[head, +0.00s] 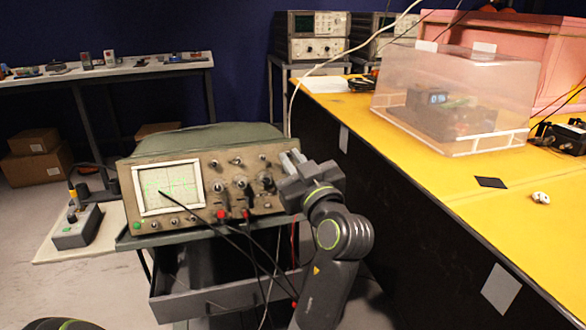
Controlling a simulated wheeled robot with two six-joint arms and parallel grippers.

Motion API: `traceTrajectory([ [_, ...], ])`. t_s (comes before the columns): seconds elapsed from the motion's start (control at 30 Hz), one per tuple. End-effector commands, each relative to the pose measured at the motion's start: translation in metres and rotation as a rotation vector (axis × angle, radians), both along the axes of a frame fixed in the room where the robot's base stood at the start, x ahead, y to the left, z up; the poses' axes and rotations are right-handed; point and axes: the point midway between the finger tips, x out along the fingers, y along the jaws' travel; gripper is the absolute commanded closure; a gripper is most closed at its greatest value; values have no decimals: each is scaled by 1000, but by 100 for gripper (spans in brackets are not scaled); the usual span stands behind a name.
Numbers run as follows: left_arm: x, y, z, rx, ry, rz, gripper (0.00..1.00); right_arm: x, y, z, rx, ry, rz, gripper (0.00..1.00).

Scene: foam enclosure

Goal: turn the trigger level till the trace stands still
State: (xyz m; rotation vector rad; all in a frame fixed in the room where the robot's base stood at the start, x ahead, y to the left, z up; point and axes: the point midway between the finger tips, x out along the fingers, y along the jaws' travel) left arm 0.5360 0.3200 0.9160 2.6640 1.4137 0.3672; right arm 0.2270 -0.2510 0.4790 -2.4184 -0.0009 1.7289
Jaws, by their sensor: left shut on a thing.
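The oscilloscope (205,165) stands on a cart, its front panel facing me. Its lit screen (168,187) shows a green trace with several peaks; one frame does not tell whether it drifts. Knobs and sockets fill the panel right of the screen. My left gripper (291,160) is at the right end of this panel, shut on a knob there. The fingers hide that knob, so its pointer and label cannot be read. My right gripper is not in view.
Black probe leads (262,255) hang from the panel in front of the cart's open drawer (225,296). A yellow bench (430,170) with a clear plastic box (455,100) borders the right side. A small grey box (78,228) sits on a side shelf at left.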

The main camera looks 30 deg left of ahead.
Motion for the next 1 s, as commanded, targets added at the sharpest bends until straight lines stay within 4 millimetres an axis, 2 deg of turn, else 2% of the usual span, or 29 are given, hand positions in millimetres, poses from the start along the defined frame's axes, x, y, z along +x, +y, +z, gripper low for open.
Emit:
traceTrajectory([
  [0.53,0,0,3,-11,-23,8,100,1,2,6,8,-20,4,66],
  [0.57,0,0,3,-11,-23,8,86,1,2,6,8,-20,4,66],
  [0.7,0,0,2,-12,-21,8,68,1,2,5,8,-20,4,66],
  [1.0,0,0,0,-15,-20,8,66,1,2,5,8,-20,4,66],
])
